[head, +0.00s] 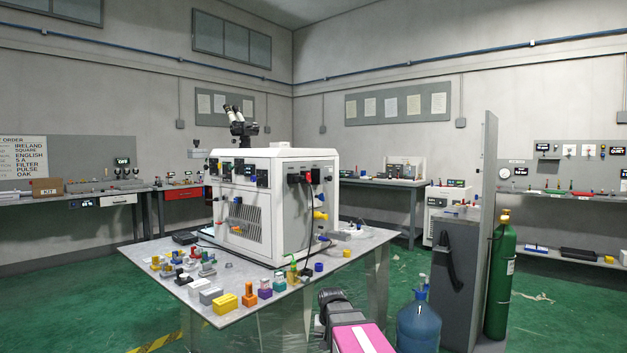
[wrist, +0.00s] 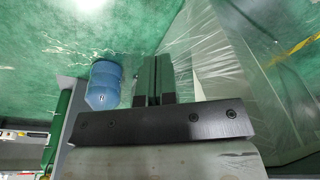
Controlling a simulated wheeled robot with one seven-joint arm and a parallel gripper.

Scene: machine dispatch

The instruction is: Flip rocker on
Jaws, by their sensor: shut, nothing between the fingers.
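A white machine (head: 272,200) stands on the table, with dark switch and socket panels (head: 245,170) along the top of its front. More fittings, black, red, yellow and blue, are on its right side. I cannot tell which small part is the rocker, or its position. My gripper (head: 330,296) is low in front of the table's right side, apart from the machine. In the wrist view its two dark fingers (wrist: 153,82) are together with nothing between them. The wrist view looks toward the green floor and shows no rocker.
The table (head: 225,272) carries several small coloured blocks and connectors along its front. A blue water bottle (head: 418,325), a grey cabinet (head: 462,280) and a green gas cylinder (head: 499,275) stand to the right. Clear sheeting (wrist: 205,50) hangs near my gripper.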

